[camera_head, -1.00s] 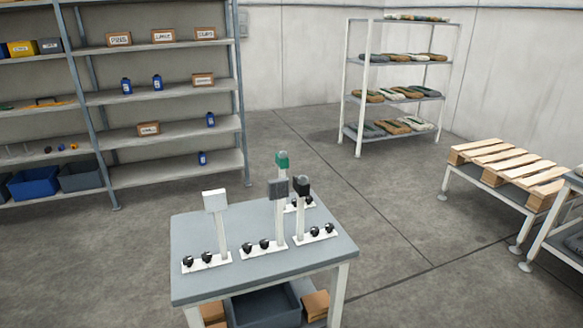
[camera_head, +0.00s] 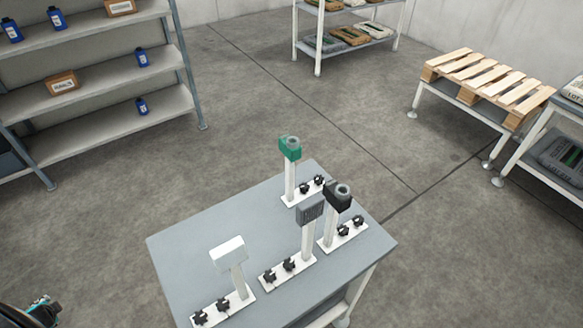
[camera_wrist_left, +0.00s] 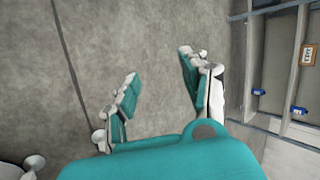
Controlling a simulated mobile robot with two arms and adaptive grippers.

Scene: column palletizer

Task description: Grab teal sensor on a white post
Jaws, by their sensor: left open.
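The teal sensor (camera_head: 290,148) sits on top of a white post (camera_head: 290,182) with a white base plate, at the far corner of the grey table (camera_head: 190,250). A black sensor (camera_head: 338,197), a dark grey sensor (camera_head: 311,209) and a white sensor (camera_head: 228,252) stand on similar posts nearer to me. Part of my left gripper (camera_head: 42,312) shows at the bottom left, well away from the table. In the left wrist view its teal fingers (camera_wrist_left: 158,88) are spread with nothing between them, over bare floor. My right gripper is not in view.
Black knobs sit on each post's base plate. The black and dark grey sensors stand close to the teal one on its near side. A shelf unit (camera_head: 100,121) is at the left and a wooden pallet (camera_head: 490,82) on a stand at the right. Floor behind the table is clear.

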